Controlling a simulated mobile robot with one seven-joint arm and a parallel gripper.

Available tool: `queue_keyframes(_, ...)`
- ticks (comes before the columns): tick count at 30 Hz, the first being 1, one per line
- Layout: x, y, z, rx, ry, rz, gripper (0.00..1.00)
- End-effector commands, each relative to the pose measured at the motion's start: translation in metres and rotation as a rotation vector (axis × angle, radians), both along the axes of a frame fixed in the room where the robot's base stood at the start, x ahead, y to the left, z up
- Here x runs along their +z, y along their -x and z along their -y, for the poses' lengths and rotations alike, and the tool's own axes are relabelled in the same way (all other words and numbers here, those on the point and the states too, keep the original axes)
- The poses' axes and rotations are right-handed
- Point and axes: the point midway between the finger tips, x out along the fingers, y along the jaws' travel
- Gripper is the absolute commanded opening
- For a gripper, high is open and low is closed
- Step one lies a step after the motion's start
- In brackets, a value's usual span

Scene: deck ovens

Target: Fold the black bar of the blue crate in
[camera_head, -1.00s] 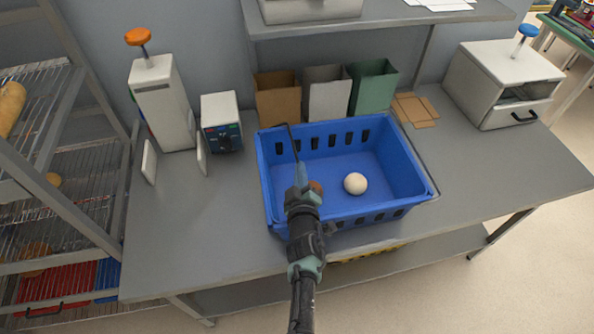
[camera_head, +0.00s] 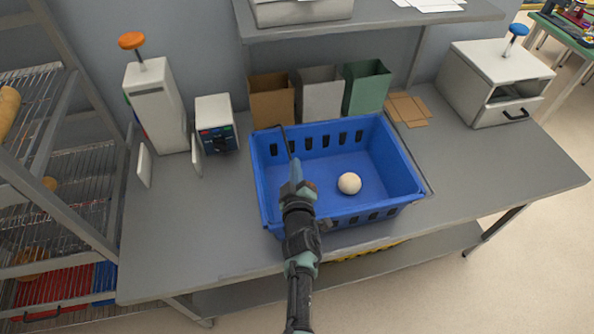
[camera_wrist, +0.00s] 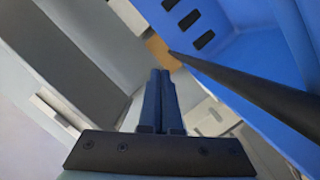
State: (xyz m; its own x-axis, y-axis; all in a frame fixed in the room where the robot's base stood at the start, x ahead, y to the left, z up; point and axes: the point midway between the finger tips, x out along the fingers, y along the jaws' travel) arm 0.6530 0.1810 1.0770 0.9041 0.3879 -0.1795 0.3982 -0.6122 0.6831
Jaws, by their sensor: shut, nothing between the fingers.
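The blue crate (camera_head: 392,150) stands on the grey worktable with its top open. Its black bar (camera_head: 286,140) shows as a thin dark rod at the left of the crate, running from the back rim toward my gripper; the rest is hidden behind my gripper. In the wrist view the black bar (camera_wrist: 240,85) runs slantwise across the right side, beside the blue crate wall (camera_wrist: 225,60). My gripper (camera_head: 295,162) is over the left part of the crate, shut and empty. Its closed fingers (camera_wrist: 160,72) lie left of the bar, with a visible gap in that view.
A pale ball (camera_head: 349,183) lies inside the crate. Brown (camera_head: 272,105), grey (camera_head: 320,98) and green (camera_head: 366,90) bins stand behind it. A small white device (camera_head: 215,120) is at left, a white oven-like box (camera_head: 495,85) at right. The tabletop right of the crate is clear.

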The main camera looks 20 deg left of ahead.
Motion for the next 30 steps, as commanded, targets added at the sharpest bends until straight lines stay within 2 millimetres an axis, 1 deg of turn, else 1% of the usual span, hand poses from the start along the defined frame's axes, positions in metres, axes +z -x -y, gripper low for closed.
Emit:
queue_keyframes(1, 0.019, -0.003, -0.005, 0.002, -0.001, 0.004, 0.0)
queue_keyframes(3, 0.032, -0.003, -0.007, -0.001, 0.0, 0.001, 0.0)
queue_keyframes(4, 0.03, 0.004, 0.001, -0.006, 0.001, -0.003, 0.0)
queue_keyframes(9, 0.038, 0.03, 0.018, -0.007, -0.001, -0.002, 0.0)
queue_keyframes(15, 0.045, 0.056, 0.034, -0.005, -0.002, -0.002, 0.0)
queue_keyframes(18, 0.046, 0.066, 0.04, -0.005, -0.001, -0.001, 0.0)
queue_keyframes(24, 0.047, 0.076, 0.045, -0.001, 0.0, 0.001, 0.0)
queue_keyframes(30, 0.046, 0.077, 0.046, -0.001, 0.0, 0.001, 0.0)
